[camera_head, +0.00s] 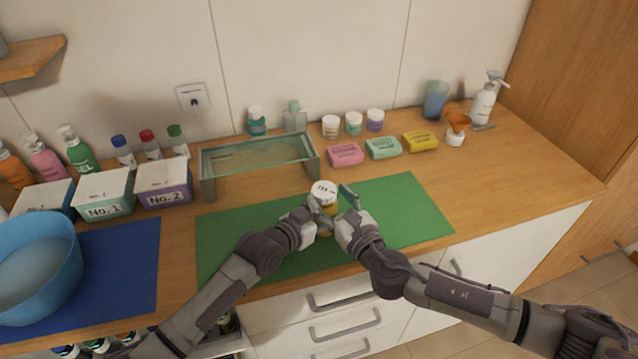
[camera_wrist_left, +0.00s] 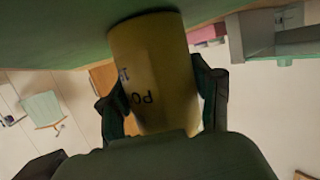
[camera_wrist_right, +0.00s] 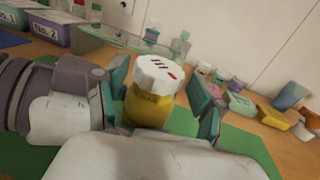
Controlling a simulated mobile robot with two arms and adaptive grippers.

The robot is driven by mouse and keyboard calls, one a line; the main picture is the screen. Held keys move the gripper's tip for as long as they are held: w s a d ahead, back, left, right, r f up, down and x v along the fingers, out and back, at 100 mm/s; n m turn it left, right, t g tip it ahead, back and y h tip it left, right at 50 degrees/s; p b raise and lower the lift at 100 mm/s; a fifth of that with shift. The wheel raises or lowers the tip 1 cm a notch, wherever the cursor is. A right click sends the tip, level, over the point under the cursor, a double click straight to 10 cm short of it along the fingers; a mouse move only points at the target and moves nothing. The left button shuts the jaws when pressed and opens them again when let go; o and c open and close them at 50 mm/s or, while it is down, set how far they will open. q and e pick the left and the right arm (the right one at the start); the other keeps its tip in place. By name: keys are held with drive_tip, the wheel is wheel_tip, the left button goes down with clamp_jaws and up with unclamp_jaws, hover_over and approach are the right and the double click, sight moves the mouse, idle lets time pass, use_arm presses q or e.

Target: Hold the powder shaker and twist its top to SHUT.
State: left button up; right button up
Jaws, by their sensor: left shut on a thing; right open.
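The powder shaker (camera_head: 333,209) stands on the green mat (camera_head: 405,207), with a yellow body and a white top (camera_head: 324,188). In the right wrist view the white top (camera_wrist_right: 158,74) shows dark marks and a red mark; its words are too small to read. My left gripper (camera_head: 318,213) is shut on the yellow body, which fills the space between its fingers in the left wrist view (camera_wrist_left: 155,75). My right gripper (camera_head: 345,205) is open, with its fingers on either side of the shaker near the top in the right wrist view (camera_wrist_right: 160,100), apart from it.
A glass shelf stand (camera_head: 258,152) is behind the mat. Labelled boxes (camera_head: 104,195) and a blue basin (camera_head: 38,268) are at left.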

sight(318, 183)
drive_tip(key=x, duration=0.5)
drive_tip(key=c, duration=1)
drive_tip(key=shift+c, duration=0.3)
